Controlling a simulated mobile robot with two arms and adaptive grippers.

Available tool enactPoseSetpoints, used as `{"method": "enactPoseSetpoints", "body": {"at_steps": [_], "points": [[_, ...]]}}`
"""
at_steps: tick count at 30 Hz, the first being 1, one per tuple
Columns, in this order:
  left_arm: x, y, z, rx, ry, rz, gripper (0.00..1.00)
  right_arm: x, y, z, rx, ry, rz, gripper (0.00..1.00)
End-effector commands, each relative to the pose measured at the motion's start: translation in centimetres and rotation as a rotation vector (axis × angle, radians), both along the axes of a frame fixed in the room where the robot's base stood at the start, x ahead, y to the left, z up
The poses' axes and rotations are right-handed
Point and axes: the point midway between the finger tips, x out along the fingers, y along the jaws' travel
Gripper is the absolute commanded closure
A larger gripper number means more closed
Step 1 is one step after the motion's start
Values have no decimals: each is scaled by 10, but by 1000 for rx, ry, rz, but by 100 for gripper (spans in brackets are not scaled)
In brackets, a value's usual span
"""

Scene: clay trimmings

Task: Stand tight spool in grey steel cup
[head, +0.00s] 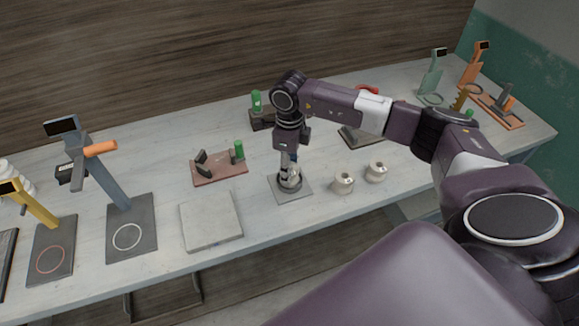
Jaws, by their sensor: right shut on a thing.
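My right gripper (289,168) points straight down over a grey square plate (303,193) near the front edge of the table. It is shut on what looks like the tight spool, a small pale piece mostly hidden by the fingers. A short grey round form, apparently the grey steel cup (290,184), stands on the plate right under the fingertips. I cannot tell how deep the spool sits in it or whether they touch. My left gripper is out of view.
Two cream spools (343,183) (376,172) stand close to the right of the plate. A pale square slab (211,222) lies to the left. Behind are a reddish fixture (219,170) and a dark block (262,118), each with a green cylinder. Tool stands (105,180) fill the left end.

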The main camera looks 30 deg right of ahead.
Motion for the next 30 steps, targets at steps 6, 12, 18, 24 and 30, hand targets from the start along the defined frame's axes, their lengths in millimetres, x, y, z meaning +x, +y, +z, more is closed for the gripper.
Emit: {"method": "enactPoseSetpoints", "body": {"at_steps": [6,12,18,24,30], "points": [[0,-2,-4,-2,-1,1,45,0,0,-3,0,-1,0,92],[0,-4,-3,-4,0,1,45,0,0,-2,0,0,0,43],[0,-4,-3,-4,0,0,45,0,0,-2,0,0,0,43],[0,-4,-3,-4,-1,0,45,1,0,5,0,-3,0,43],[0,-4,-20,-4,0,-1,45,2,0,41,0,-6,1,43]]}}
